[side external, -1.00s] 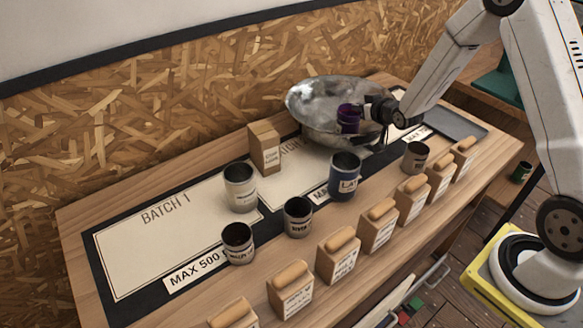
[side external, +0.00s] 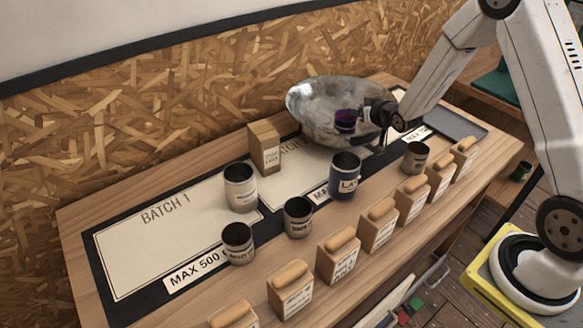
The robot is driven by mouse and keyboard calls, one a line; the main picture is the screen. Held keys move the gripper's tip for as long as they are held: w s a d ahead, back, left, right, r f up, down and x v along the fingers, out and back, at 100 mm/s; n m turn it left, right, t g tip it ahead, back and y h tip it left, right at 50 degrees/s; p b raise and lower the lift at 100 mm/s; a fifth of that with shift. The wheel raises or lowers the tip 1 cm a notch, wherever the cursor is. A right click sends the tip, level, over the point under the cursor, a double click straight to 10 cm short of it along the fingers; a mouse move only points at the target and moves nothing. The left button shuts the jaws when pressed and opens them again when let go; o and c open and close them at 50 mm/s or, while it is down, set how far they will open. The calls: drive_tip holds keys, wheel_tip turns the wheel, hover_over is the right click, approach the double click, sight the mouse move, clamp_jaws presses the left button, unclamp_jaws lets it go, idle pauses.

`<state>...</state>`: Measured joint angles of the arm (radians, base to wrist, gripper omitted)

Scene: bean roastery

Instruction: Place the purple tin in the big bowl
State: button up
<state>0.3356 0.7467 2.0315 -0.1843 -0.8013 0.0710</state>
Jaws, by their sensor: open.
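The big bowl (side external: 308,103) is a wide, shiny metal bowl at the back right of the bench. The purple tin (side external: 345,119) is small and dark, with a purple inside, and shows against the bowl's interior toward its right side. My gripper (side external: 361,116) reaches in over the bowl's right rim and is open, its fingertips right beside the tin. The dark fingers partly overlap the tin's right side. I cannot tell from this view whether the tin's base touches the bowl or whether a finger still touches the tin.
A blue tin (side external: 345,177) stands just in front of the bowl. A cardboard box (side external: 264,148) is to its left. Pale tins (side external: 240,187) and dark tins (side external: 298,217) stand further left. Several wooden scoop-topped boxes (side external: 380,229) line the front edge. A grey tray (side external: 455,124) lies right.

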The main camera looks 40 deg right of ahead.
drive_tip(key=shift+r, duration=0.1)
drive_tip(key=v, duration=1.2)
drive_tip(key=shift+r, duration=0.5)
drive_tip(key=s+a+f+n+g+y, duration=0.2)
drive_tip(key=s+a+g, duration=0.8)
drive_tip(key=s+a, duration=0.3)
drive_tip(key=shift+s+a+y, duration=0.2)
drive_tip(key=shift+a+y, duration=0.1)
